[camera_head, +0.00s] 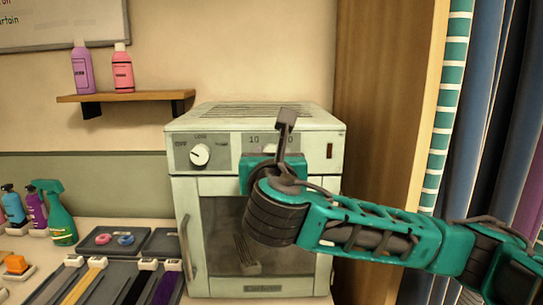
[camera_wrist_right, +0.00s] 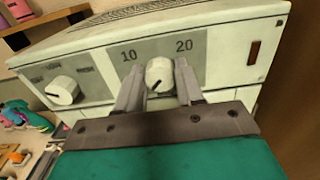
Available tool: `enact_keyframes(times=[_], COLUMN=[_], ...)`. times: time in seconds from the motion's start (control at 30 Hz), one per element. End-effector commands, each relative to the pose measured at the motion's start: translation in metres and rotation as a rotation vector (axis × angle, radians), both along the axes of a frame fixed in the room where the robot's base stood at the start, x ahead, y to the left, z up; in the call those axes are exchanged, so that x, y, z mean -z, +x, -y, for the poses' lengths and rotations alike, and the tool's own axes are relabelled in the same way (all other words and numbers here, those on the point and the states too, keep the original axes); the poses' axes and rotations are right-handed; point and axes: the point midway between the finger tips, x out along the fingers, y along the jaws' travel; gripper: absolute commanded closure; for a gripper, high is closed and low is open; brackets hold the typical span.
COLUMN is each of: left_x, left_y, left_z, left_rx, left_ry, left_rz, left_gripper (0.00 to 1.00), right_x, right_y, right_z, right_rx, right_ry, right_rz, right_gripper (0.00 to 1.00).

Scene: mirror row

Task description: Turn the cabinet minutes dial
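The cabinet is a pale green box (camera_head: 310,132) with a glass door. Its minutes dial (camera_wrist_right: 160,73) is a white knob with a dark pointer mark towards its lower left, between the printed 10 and 20. In the head view the gripper (camera_head: 270,160) is in front of the panel's right part. My left gripper is not in view.
A second white dial (camera_head: 199,154) with OFF and LOW labels is left of the minutes dial. A door handle (camera_head: 187,248) runs down the cabinet's left. Bottles stand on a wall shelf (camera_head: 130,97). Trays and a spray bottle (camera_head: 60,222) crowd the counter. A wooden panel (camera_head: 380,120) is close on the right.

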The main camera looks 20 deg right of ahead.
Motion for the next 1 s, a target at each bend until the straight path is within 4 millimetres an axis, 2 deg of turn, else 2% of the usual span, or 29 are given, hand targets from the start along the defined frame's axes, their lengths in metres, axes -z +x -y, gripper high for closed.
enact_keyframes(times=[0.07, 0.3, 0.67, 1.0], left_x=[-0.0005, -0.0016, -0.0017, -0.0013], left_y=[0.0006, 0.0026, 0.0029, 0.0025], left_z=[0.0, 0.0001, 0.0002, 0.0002], left_rx=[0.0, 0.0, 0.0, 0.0], left_ry=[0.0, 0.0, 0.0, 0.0], left_rz=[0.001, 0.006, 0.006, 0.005], left_gripper=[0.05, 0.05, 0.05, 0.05], right_x=[0.0001, 0.0003, 0.0012, 0.0024], right_y=[-0.0001, -0.0002, -0.0004, -0.0008], right_z=[-0.0002, -0.0003, -0.0005, 0.0001], right_rx=[0.0, 0.0, -0.001, 0.0], right_ry=[0.0, 0.0, 0.057, 0.298], right_rz=[0.0, -0.001, 0.013, 0.079], right_gripper=[0.71, 0.94, 0.95, 0.95])
